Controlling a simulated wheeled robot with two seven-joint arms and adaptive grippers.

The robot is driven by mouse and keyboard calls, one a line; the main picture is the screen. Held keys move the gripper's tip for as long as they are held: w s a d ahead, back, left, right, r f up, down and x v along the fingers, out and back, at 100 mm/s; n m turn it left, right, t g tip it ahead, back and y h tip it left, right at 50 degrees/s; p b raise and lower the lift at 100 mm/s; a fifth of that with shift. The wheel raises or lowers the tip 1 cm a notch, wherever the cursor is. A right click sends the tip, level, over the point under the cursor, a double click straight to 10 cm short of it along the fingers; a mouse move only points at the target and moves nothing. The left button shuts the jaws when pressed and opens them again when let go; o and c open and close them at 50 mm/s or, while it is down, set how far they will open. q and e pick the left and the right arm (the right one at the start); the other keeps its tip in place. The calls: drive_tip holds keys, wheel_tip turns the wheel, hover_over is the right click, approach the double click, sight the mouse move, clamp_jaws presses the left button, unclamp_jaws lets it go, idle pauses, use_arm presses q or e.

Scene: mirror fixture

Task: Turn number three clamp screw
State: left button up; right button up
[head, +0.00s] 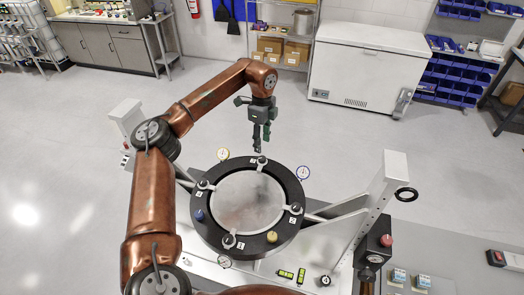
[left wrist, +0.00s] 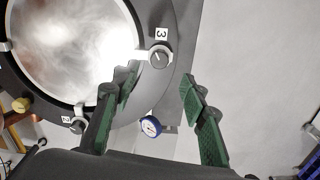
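The number three clamp screw (head: 262,160) is a black knob at the top of the dark ring (head: 289,187) around the round mirror (head: 247,203). In the left wrist view the screw (left wrist: 160,55) has a slotted face and sits beside a white "3" label (left wrist: 162,33). My left gripper (head: 261,140) points down, just above and behind that screw in the head view. In the left wrist view its two green-padded fingers (left wrist: 158,82) are apart with nothing between them. The screw lies beyond the fingertips, not gripped. My right gripper is not in view.
A blue-rimmed dial gauge (head: 303,172) and a yellow-rimmed one (head: 223,154) stand near the ring's upper edge. Other clamps are spaced around the ring, including number two (head: 295,208). White posts (head: 385,190) flank the fixture. Floor behind it is clear.

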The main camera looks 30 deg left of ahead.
use_arm(q)
drive_tip(key=shift+r, duration=2.25)
